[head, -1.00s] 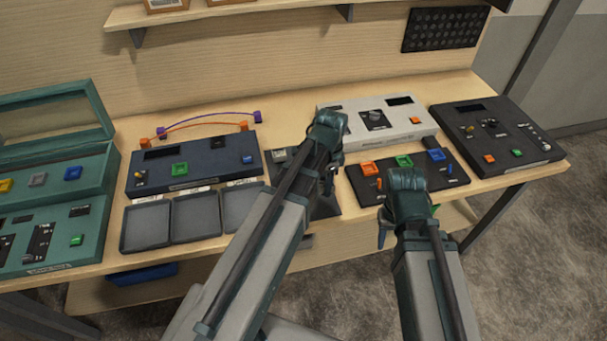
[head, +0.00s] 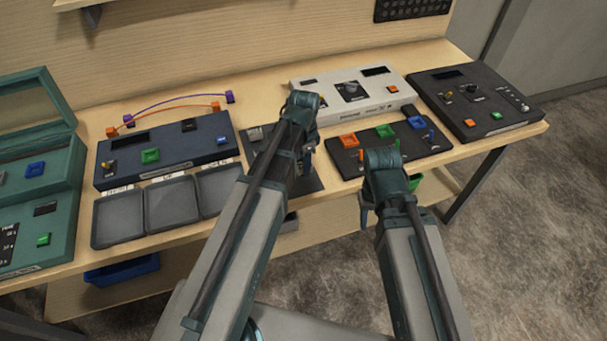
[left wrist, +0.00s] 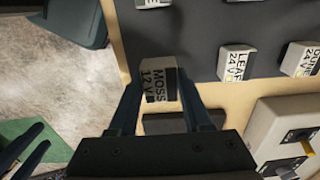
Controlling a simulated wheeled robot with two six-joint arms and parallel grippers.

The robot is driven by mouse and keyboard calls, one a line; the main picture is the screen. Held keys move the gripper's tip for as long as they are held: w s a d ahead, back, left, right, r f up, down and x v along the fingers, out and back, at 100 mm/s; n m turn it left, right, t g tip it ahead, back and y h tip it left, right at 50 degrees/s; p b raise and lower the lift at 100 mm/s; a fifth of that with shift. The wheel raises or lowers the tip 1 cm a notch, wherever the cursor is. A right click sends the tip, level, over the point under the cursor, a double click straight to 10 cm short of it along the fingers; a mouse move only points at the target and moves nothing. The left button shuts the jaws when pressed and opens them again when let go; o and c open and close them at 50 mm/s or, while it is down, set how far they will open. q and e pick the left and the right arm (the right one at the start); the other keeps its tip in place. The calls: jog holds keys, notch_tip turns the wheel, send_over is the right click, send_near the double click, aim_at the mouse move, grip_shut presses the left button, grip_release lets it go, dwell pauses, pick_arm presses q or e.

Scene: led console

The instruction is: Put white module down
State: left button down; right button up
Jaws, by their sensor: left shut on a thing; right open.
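A white module (left wrist: 158,82) with a dark end and a "MOSS 12 V" label is between the fingers of my left gripper (left wrist: 165,95) in the left wrist view. The gripper is shut on it. In the head view my left gripper (head: 305,172) is over the right part of a dark grey mat (head: 309,185); its own arm hides the module there. I cannot tell whether the module touches anything below. Other labelled white modules, one marked "LEAF" (left wrist: 237,64), sit on the mat. My right gripper (head: 385,205) is open, near the table's front edge, apart from the module.
A dark panel (head: 375,160) with orange, green and blue parts lies right of the mat. Behind it stands a white console (head: 330,105), with a black console (head: 475,98) farther right. A blue console (head: 175,165) and grey trays (head: 119,217) are at left.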

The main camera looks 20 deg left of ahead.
pick_arm(q)
jog(key=shift+f+b, duration=1.75)
jog(key=shift+f, duration=0.1)
jog(key=shift+f, duration=0.15)
jog(key=shift+c, duration=1.7)
grip_release()
